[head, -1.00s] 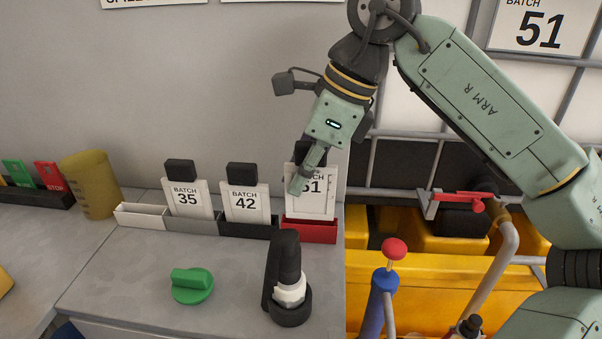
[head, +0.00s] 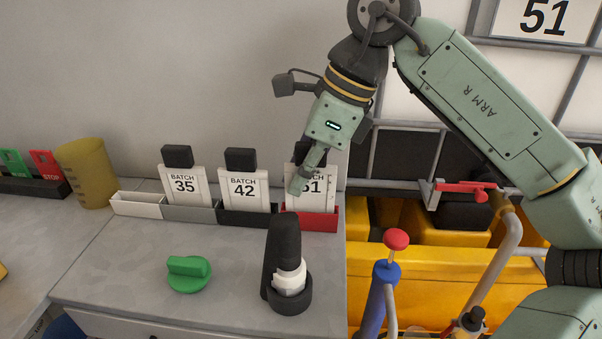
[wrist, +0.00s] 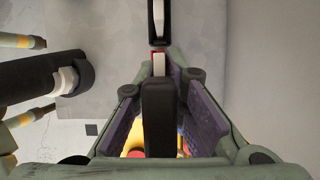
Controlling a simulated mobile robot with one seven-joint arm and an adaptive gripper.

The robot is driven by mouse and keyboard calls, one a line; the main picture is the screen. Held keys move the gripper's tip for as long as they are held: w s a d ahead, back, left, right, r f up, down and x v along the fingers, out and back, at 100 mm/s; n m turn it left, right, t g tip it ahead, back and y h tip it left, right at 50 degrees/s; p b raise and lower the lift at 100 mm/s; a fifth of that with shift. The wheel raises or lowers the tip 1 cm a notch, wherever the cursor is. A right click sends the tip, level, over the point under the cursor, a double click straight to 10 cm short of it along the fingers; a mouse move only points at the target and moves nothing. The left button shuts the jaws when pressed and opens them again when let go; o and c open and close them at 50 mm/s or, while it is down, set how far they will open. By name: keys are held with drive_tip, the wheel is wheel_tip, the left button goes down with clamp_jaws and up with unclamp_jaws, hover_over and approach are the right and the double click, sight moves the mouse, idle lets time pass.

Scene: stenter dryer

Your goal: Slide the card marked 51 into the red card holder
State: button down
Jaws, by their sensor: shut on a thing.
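The white card marked 51 (head: 317,199) stands upright at the red card holder (head: 311,222), at the right end of the row. Its lower edge is behind the holder's front wall and appears to be inside. My gripper (head: 303,178) is at the card's top left and covers part of its face. In the wrist view my gripper (wrist: 160,112) has its pads on both sides of the card's black tab (wrist: 159,115). A bit of the red holder (wrist: 158,54) shows beyond the tab. How deep the card sits is hidden.
Cards 35 (head: 185,187) and 42 (head: 243,191) stand in the grey and black holders to the left; the white holder (head: 137,204) is empty. A black handle (head: 285,255) stands in front of the red holder. A green knob (head: 189,273) is left of it.

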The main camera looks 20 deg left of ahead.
drive_tip(key=shift+f+b, duration=0.55)
drive_tip(key=shift+f, duration=0.25)
drive_tip(key=c, duration=1.5)
unclamp_jaws()
drive_tip(key=shift+c, duration=0.2)
drive_tip(key=shift+r, duration=0.1)
drive_tip(key=v, duration=1.2)
